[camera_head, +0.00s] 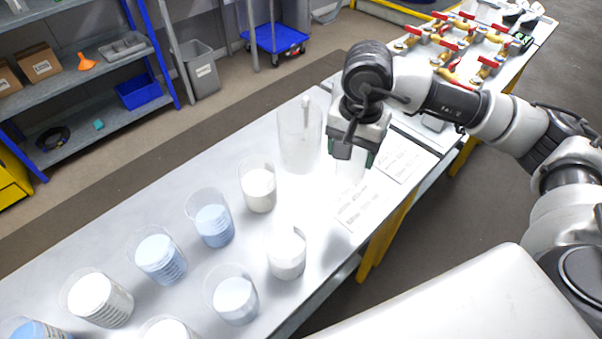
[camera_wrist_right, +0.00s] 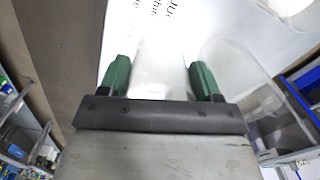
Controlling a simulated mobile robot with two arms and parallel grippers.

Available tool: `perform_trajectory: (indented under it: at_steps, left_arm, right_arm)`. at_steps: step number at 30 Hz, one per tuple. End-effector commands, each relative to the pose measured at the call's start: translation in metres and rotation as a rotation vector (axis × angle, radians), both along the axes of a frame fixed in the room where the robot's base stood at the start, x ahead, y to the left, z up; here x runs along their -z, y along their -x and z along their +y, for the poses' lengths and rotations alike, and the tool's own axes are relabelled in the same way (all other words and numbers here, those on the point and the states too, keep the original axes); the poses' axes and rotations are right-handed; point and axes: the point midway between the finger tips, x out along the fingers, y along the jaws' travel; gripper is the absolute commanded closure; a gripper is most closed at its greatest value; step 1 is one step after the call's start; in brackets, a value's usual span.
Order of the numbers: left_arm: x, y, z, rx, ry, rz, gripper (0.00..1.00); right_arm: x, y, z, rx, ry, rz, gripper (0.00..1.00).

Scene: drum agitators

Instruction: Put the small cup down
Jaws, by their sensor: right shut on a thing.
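My right gripper (camera_head: 357,152) is over the table, above its edge side and just right of a tall clear container. It is shut on the small cup (camera_head: 350,170), which is clear and faint below the fingers. In the right wrist view the cup (camera_wrist_right: 160,72) shows as a pale clear shape between the two green fingers (camera_wrist_right: 158,80). I cannot tell whether its base touches the table (camera_head: 315,215). The tall clear container (camera_head: 299,150) stands close to its left with a pale rod in it. My left gripper is not in view.
Several clear cups with white or blue contents, such as the nearest white one (camera_head: 286,255), stand to the lower left. Printed sheets (camera_head: 362,200) lie under and right of the gripper. Red-handled valves (camera_head: 455,45) are at the far end. Shelves (camera_head: 90,60) stand at left.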

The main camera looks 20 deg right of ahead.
Motion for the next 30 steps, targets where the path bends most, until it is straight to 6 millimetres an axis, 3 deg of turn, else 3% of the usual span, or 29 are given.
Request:
perform_trajectory:
  at_steps: [6, 12, 22, 30]
  left_arm:
    - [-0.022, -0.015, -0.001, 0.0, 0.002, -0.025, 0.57]
    - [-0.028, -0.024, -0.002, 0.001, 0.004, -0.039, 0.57]
    - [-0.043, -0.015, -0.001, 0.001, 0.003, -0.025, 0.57]
    - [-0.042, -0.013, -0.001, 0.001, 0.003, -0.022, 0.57]
  right_arm:
    - [0.026, -0.025, 0.044, -0.004, -0.002, 0.004, 0.58]
    - [0.043, -0.039, 0.064, -0.002, 0.0, 0.0, 0.58]
    - [0.08, -0.039, 0.066, -0.002, -0.002, 0.003, 0.58]
    - [0.086, -0.04, 0.066, -0.003, -0.001, -0.002, 0.58]
